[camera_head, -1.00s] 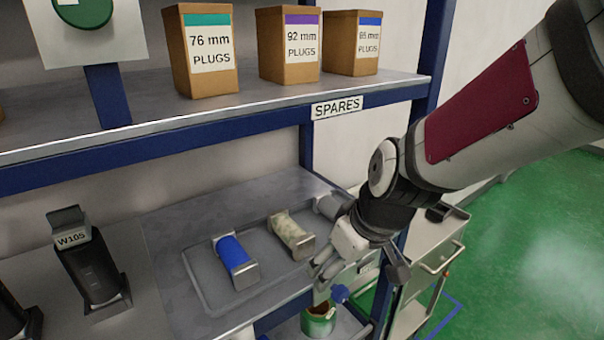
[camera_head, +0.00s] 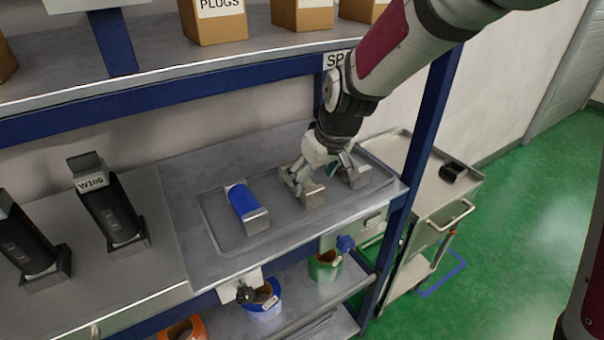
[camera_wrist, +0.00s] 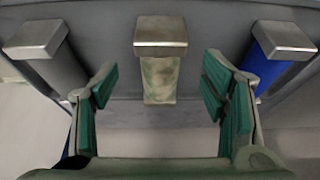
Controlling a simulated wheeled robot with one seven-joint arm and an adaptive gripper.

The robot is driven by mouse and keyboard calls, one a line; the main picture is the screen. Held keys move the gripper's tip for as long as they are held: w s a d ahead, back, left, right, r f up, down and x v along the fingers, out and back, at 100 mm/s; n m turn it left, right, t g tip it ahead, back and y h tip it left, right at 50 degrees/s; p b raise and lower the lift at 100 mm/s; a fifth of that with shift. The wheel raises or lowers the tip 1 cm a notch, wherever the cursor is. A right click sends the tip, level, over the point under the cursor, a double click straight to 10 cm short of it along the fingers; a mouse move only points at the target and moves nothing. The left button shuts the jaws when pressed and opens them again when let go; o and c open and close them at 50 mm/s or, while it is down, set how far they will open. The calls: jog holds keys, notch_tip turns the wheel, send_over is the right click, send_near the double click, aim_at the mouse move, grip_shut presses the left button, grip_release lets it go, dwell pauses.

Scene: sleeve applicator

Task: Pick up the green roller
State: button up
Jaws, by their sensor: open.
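The green roller, mottled pale green with a square metal end cap, is the middle of three rollers on the grey tray (camera_head: 222,236). In the head view its end cap (camera_head: 313,196) shows below my gripper (camera_head: 322,178), which hides most of its body. In the wrist view the green roller (camera_wrist: 160,80) lies in line between my open green-padded fingers (camera_wrist: 160,74), with a gap on both sides. The pads do not touch it. I cannot tell how far down around it they reach.
A blue roller (camera_head: 241,203) lies to the left on the tray and a grey roller (camera_head: 358,178) to the right, close to my fingers. A blue shelf upright (camera_head: 424,130) and a metal cart (camera_head: 425,190) stand to the right. The upper shelf (camera_head: 170,75) holds boxes.

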aim_at(309, 184)
jog(key=shift+x, duration=2.55)
jog(key=shift+r, duration=0.1)
grip_shut()
